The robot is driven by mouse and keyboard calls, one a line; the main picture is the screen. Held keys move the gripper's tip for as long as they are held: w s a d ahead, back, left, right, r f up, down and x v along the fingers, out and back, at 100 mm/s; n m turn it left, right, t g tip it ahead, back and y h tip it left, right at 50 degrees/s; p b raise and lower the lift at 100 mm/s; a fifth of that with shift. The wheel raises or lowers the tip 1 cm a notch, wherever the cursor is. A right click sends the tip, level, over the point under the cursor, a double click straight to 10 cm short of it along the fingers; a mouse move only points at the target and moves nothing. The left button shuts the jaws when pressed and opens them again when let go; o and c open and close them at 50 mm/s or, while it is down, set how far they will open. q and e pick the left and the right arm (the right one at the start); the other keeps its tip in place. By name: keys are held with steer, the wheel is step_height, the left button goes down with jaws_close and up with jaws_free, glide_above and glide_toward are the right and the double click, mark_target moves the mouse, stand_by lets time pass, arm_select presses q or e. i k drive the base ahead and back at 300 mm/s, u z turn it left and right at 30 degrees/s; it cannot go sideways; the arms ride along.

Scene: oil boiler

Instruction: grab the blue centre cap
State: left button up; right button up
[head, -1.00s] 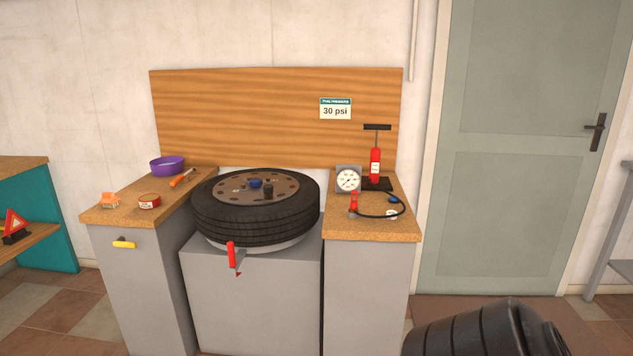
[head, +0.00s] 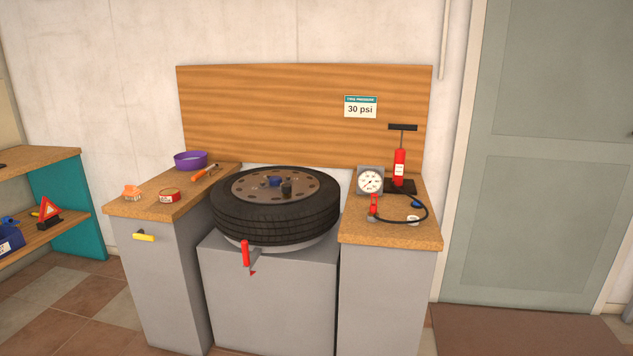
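A small blue cap (head: 274,181) sits near the middle of the brown wheel disc (head: 252,187), inside the black tyre (head: 275,223). A dark knob-like piece (head: 287,189) stands just right of it on the disc. The tyre lies flat on the grey stand (head: 268,290) between two wood-topped cabinets. Neither of my grippers is in the head view.
The left worktop (head: 150,207) holds a purple bowl (head: 191,160), an orange-handled tool (head: 205,173), a red tin (head: 169,195) and an orange brush (head: 132,192). The right worktop holds a gauge (head: 370,180), a red pump (head: 399,168) and a hose. A red-handled lever (head: 246,254) juts from the stand's front.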

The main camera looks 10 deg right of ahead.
mark_target(275, 180)
steer(key=u, duration=0.6)
steer(key=i, duration=0.7)
steer(key=u, duration=0.9)
steer(key=i, duration=1.3)
steer(key=z, duration=0.9)
steer(key=i, duration=0.9)
steer(key=z, duration=0.75)
